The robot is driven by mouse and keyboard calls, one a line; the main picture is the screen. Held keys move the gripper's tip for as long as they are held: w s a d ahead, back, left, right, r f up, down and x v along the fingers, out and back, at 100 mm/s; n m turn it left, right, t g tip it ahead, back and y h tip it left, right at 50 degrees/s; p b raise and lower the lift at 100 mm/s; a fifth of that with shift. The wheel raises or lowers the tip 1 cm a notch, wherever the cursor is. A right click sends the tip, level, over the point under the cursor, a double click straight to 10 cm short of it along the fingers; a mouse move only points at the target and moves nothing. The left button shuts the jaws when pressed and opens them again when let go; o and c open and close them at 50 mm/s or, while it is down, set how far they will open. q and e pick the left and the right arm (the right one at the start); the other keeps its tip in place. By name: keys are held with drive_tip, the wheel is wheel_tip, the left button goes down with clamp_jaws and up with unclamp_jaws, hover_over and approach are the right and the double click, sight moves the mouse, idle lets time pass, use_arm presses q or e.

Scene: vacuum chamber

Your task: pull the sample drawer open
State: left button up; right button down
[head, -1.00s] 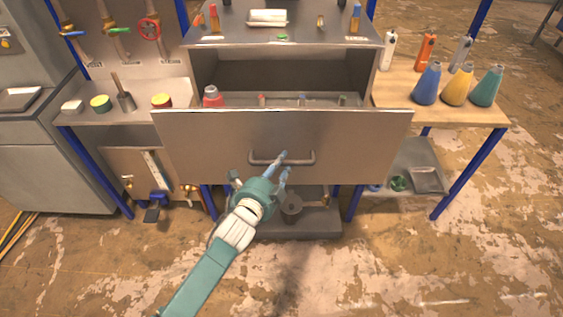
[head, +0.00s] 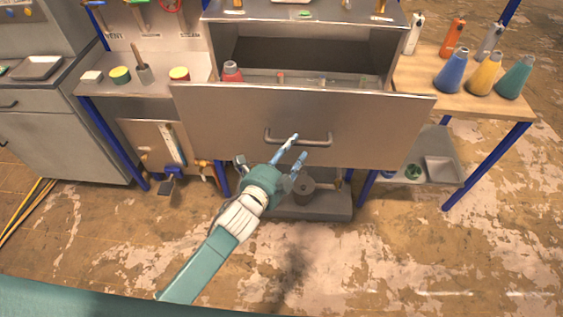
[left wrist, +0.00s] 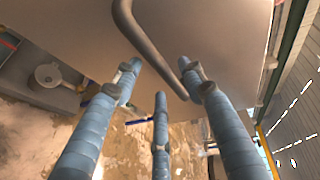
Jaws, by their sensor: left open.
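The sample drawer (head: 220,125) stands pulled out from the steel cabinet, its wide grey front panel forward of the opening. Its bar handle (head: 320,142) is on the middle of the panel. My right gripper is not in view.
A wooden side table (head: 430,82) with several coloured flasks and bottles stands at the right. A left shelf (head: 150,92) holds small jars. A low dark platform with a round weight (head: 303,190) lies under the drawer. The floor in front (head: 400,260) is clear.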

use_arm(q)
drive_tip(key=v, duration=0.8)
drive_tip(key=shift+s, duration=0.1)
drive_tip(key=s+a+f+n+g+y+b, duration=0.1)
drive_tip(key=s+a+f+n+g, duration=0.2)
drive_tip(key=f, duration=0.8)
drive_tip(key=s+a+f+n+g+y+b, duration=0.1)
drive_tip(key=s+a+f+n+y, duration=0.2)
drive_tip(key=f, duration=0.9)
drive_tip(key=s+a+f+n+g+b, duration=0.1)
drive_tip(key=s+a+f+n+g, duration=0.25)
drive_tip(key=f, duration=0.75)
drive_tip(key=s+a+f+n+g+y+b, duration=0.15)
drive_tip(key=s+a+f+n, duration=0.35)
drive_tip(key=s+f, duration=0.85)
drive_tip(key=s+a+f+n+g, duration=0.1)
drive_tip(key=s+f, duration=0.2)
drive_tip(key=s, duration=0.4)
drive_tip(key=s+a+f+n+g, duration=0.2)
drive_tip(key=s+f, duration=0.1)
drive_tip(key=s, duration=0.4)
drive_tip(key=s+a+f+n+g+b, duration=0.1)
drive_tip(key=s+f, duration=0.2)
drive_tip(key=s, duration=0.4)
drive_tip(key=shift+a+f+n+g+y, duration=0.15)
drive_tip(key=shift+f+n+g+y, duration=0.15)
drive_tip(key=shift+f+n+y, duration=0.05)
drive_tip(key=shift+w, duration=0.1)
